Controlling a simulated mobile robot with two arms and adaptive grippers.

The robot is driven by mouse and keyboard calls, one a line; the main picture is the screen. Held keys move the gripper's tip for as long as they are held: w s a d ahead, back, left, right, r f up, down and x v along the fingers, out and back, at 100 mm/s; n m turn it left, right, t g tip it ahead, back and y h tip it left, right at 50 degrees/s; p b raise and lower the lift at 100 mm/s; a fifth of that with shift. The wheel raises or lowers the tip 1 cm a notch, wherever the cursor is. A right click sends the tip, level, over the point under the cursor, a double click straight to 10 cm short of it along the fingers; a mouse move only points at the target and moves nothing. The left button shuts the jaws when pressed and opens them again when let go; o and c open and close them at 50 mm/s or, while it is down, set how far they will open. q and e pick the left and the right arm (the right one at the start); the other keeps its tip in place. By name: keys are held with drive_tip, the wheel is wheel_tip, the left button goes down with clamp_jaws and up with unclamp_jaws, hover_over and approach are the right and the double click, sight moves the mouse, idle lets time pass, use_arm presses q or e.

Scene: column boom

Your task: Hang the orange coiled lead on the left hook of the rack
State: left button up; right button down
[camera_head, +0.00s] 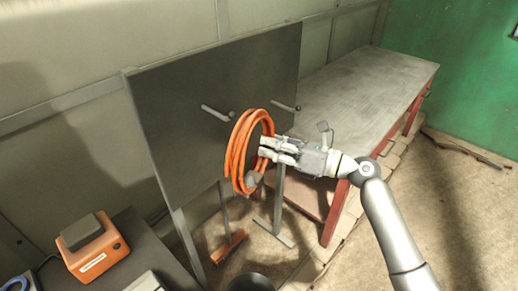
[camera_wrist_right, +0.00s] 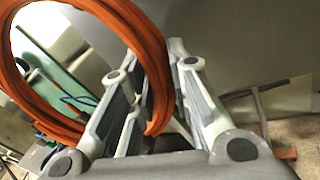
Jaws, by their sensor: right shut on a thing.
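The orange coiled lead (camera_head: 239,150) hangs upright as a loop in front of the dark rack panel (camera_head: 180,130). My right gripper (camera_head: 264,149) is shut on its right side, and the coil passes between the fingers in the right wrist view (camera_wrist_right: 155,85). The rack's left hook (camera_head: 215,113) is a pale peg with a dark knob, just left of the coil's top. The right hook (camera_head: 284,105) sticks out to the right of the coil. My left gripper is not in view.
A long grey workbench (camera_head: 370,85) with red legs stands behind and right of the rack. At the lower left, an orange box with a grey top (camera_head: 93,247) sits on a dark table. A dark round container (camera_head: 250,283) shows at the bottom edge. The floor at right is mostly clear.

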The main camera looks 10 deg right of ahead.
drive_tip(key=shift+w+d, duration=0.35)
drive_tip(key=shift+x, duration=0.8)
drive_tip(key=shift+w+a+f+b, duration=0.35)
drive_tip(key=shift+w+a+b, duration=0.45)
drive_tip(key=shift+w, duration=0.65)
drive_tip(key=shift+w+a+f+b, duration=0.35)
drive_tip(key=shift+w+a+b, duration=0.15)
drive_tip(key=shift+w+a, duration=0.75)
drive_tip(key=shift+w+a+f+b, duration=0.35)
drive_tip(key=shift+w+a+b, duration=0.35)
drive_tip(key=shift+w, duration=0.95)
drive_tip(key=c, duration=1.3)
unclamp_jaws()
drive_tip(key=shift+s, duration=0.1)
